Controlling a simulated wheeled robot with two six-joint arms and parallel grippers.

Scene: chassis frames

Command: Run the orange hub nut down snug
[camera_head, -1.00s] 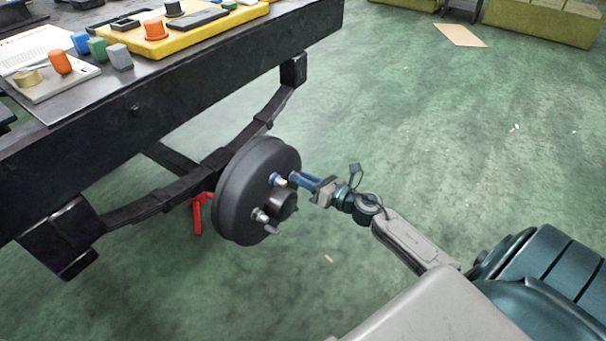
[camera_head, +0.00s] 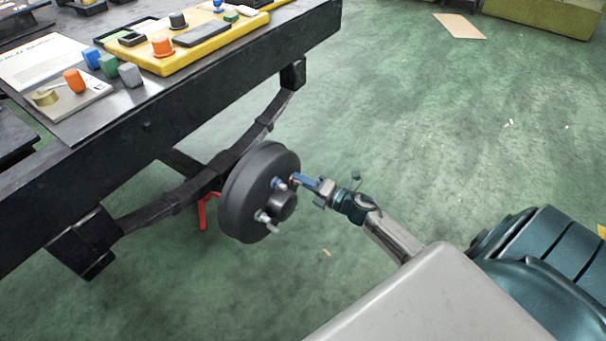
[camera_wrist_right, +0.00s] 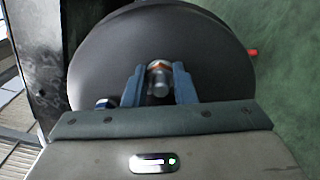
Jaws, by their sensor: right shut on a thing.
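The dark round hub drum (camera_head: 236,195) hangs beside the frame rail, with studs on its face. In the right wrist view the orange hub nut (camera_wrist_right: 158,66) sits on a metal stud near the drum face, between my two blue fingers. My right gripper (camera_head: 294,179) reaches the drum from the right; in the wrist view the gripper (camera_wrist_right: 159,82) is shut on the nut, with the stud end standing out between the fingers. The fingers hide the nut's sides, and I cannot tell whether it touches the drum. My left gripper is not in view.
The black frame rail (camera_head: 190,110) and leaf spring lie left. A yellow tray (camera_head: 195,47) is on top.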

